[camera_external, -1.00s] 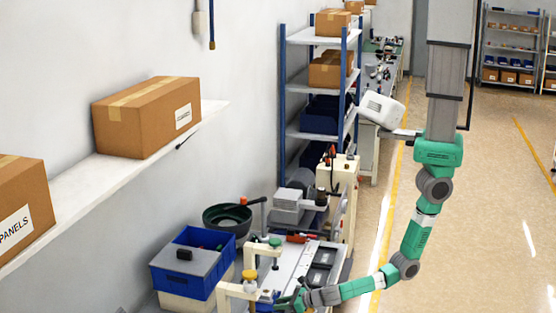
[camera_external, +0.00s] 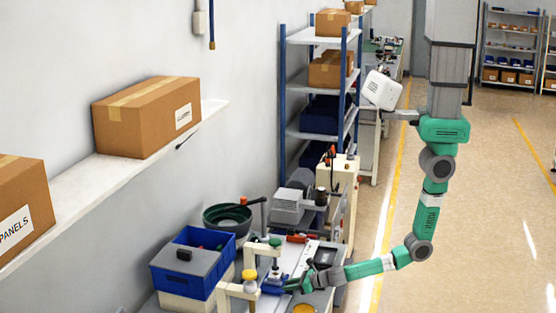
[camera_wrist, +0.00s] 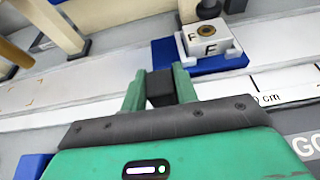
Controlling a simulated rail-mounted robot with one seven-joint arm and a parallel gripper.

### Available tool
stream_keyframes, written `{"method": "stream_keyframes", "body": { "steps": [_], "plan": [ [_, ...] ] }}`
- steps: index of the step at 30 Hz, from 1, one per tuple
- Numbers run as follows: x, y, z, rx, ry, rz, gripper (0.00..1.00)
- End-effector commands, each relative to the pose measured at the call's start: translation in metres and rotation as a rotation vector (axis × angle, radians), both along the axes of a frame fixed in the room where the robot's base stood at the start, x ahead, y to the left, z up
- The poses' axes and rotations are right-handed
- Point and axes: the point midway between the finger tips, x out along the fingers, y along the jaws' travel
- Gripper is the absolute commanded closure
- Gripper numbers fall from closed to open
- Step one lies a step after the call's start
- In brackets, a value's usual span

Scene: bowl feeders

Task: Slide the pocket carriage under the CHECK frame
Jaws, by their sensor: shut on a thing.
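The pocket carriage is a blue slide (camera_external: 274,285) on the bench; in the wrist view its blue plate (camera_wrist: 234,62) carries a pale block marked F (camera_wrist: 212,40) with a round brass-coloured centre. My gripper (camera_wrist: 159,86) is shut on a small dark block (camera_wrist: 160,90), apparently the carriage's handle. It also shows at the bench in the external view (camera_external: 288,287). Two cream frames stand at the track: a near one with a yellow knob (camera_external: 249,275) and a farther one with a green knob (camera_external: 274,243). No CHECK label is readable. The carriage is close to the green-knob frame; I cannot tell whether it is under it.
A blue bin (camera_external: 205,240) and a dark green bowl (camera_external: 227,217) stand left of the track. A grey machine (camera_external: 288,203) stands behind. A pale panel with partly visible lettering (camera_wrist: 285,85) lies right of the carriage. The aisle floor (camera_external: 490,200) is clear.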

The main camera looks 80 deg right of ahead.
Motion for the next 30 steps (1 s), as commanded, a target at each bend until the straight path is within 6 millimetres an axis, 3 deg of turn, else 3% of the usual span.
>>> {"method": "stream_keyframes", "body": {
  "steps": [4, 5, 8, 17, 24, 30],
  "plan": [
    [0.001, 0.001, 0.001, 0.0, -0.002, 0.002, 1.0],
    [0.001, 0.001, 0.001, 0.0, -0.002, 0.002, 0.67],
    [0.0, 0.001, 0.0, 0.0, -0.002, 0.002, 0.49],
    [-0.003, 0.002, 0.002, 0.0, -0.001, 0.002, 0.49],
    [-0.045, 0.01, 0.021, -0.001, 0.0, 0.004, 0.49],
    [-0.069, 0.014, 0.029, 0.001, 0.0, 0.002, 0.49]
  ]
}}
